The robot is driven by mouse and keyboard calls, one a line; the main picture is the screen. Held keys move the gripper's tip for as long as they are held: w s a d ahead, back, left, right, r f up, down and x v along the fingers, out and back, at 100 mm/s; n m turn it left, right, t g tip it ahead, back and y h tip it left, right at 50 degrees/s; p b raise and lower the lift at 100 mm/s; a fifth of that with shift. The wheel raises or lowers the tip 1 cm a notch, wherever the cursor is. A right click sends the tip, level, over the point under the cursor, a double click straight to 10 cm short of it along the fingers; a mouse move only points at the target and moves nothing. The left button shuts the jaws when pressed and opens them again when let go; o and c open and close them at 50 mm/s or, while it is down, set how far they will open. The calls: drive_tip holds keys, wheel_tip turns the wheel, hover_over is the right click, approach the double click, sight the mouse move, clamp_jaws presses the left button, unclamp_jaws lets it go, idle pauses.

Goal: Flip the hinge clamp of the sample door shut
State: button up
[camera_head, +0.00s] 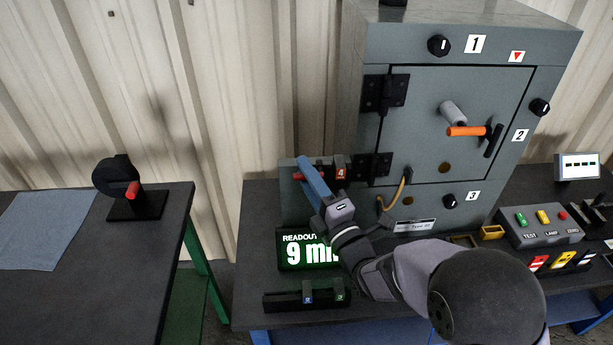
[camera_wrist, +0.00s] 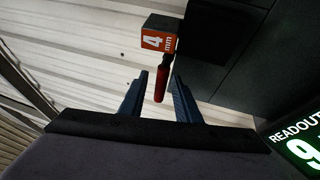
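The sample door (camera_head: 424,120) is the flat grey panel on the front of the grey cabinet (camera_head: 430,45); it looks closed. Black hinges, an upper one (camera_head: 385,92) and a lower one (camera_head: 371,166), sit on its left edge. An orange-handled clamp (camera_head: 466,131) with a black part sits near its right edge. I cannot tell which part is the hinge clamp. My gripper (camera_head: 306,172) is at the cabinet's lower left. In the wrist view its blue fingers (camera_wrist: 158,92) are apart, with a red rod (camera_wrist: 161,88) between them. The rod hangs from a block marked 4 mm (camera_wrist: 160,38).
A readout (camera_head: 308,250) showing a 9 stands below my arm, with a black rack (camera_head: 306,299) in front. A button box (camera_head: 545,226) and switches stand at the right. A separate left table (camera_head: 85,270) holds a black stand with a red knob (camera_head: 133,190) and a blue cloth (camera_head: 45,228).

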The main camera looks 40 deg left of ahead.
idle(0.3)
drive_tip(key=b+v, duration=0.1)
drive_tip(key=v, duration=0.6)
drive_tip(key=shift+d+b, duration=0.15)
drive_tip(key=shift+b, duration=0.15)
